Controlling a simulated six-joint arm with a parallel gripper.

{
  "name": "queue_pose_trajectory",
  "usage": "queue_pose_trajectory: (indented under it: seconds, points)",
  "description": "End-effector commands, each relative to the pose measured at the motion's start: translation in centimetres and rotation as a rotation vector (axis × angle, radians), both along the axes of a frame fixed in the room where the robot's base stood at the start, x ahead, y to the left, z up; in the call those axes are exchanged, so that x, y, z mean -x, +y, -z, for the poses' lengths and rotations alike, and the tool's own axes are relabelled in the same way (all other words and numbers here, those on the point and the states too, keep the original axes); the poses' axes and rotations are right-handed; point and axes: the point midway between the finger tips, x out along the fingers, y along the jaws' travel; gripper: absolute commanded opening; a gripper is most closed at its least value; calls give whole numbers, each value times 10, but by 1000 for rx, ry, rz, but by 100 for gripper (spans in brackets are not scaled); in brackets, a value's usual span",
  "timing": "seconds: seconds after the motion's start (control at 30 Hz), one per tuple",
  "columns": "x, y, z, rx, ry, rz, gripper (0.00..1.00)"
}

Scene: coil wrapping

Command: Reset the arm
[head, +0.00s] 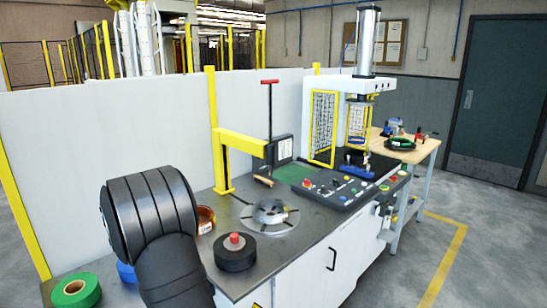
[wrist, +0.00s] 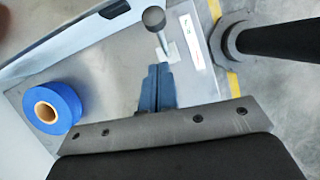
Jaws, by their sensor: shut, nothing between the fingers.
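My gripper shows in the wrist view (wrist: 157,70), its two blue-grey fingers together with nothing between them. It points over the grey metal tabletop, near a grey ball-topped lever (wrist: 154,18). A blue tape roll (wrist: 62,108) lies left of the fingers, apart from them. In the head view my black arm fills the lower left, and my gripper is not seen there. The blue roll (head: 126,272) is partly hidden behind the arm.
A green roll (head: 75,291), a black roll with a red knob (head: 235,255) and an orange-brown roll (head: 206,220) lie close around my arm. A round turntable (head: 262,224), a yellow post (head: 219,160) and a press (head: 366,50) stand further right. White panels (head: 100,150) line the back.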

Motion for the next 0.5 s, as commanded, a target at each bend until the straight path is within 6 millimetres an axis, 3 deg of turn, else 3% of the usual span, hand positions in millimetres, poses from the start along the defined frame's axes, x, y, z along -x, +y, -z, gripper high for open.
queue_pose_trajectory:
  seconds: [0.4,0.5]
  points:
    - [9,22,-83,-2,-5,1,0]
    - [7,14,-56,4,3,3,0]
